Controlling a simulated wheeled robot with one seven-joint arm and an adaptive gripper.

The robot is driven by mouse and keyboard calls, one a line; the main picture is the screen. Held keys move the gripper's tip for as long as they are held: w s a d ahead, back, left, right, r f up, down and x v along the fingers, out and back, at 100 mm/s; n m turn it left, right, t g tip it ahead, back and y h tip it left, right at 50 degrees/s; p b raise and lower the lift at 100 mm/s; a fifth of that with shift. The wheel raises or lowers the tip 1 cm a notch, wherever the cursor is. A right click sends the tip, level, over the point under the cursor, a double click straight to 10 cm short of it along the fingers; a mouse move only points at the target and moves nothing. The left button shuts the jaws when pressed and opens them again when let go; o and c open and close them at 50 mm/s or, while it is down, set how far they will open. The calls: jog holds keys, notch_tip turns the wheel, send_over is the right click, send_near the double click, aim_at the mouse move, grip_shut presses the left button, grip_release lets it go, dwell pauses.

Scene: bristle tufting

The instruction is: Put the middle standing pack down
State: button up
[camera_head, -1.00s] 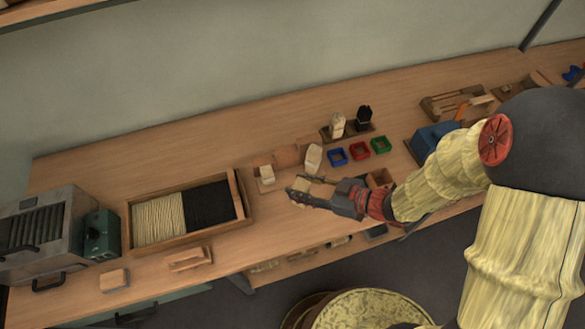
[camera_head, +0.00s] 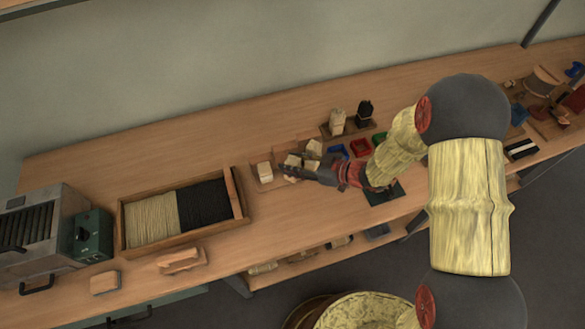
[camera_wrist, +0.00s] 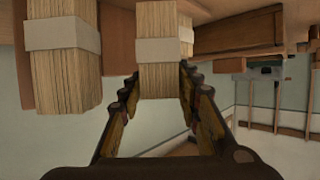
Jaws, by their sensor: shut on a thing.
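My gripper (camera_head: 288,169) is shut on the middle pack (camera_head: 293,160), a pale bundle of bristles with a light band. In the wrist view the fingers (camera_wrist: 158,92) close on both sides of this pack (camera_wrist: 158,78). It looks upright, between two other standing packs. One pack (camera_head: 265,171) stands to its left and another (camera_head: 314,149) to its right in the head view. A neighbouring pack (camera_wrist: 62,62) is large at the left of the wrist view, apart from the fingers. Whether the held pack's base touches the wooden holder is hidden.
A wooden tray (camera_head: 243,208) of pale and black bristles lies to the left. Blue, red (camera_head: 361,148) and green bins stand close on the right, beside my arm. A stand with a pale and a dark tuft (camera_head: 364,112) is behind.

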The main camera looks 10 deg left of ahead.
jog(key=shift+f, duration=1.2)
jog(key=shift+f+b, duration=0.15)
jog(key=shift+b, duration=0.2)
jog(key=o, duration=1.2)
jog(key=shift+d+r, duration=0.25)
jog(key=p+v, duration=0.3)
jog(key=v, duration=0.8)
jog(key=shift+d, duration=0.3)
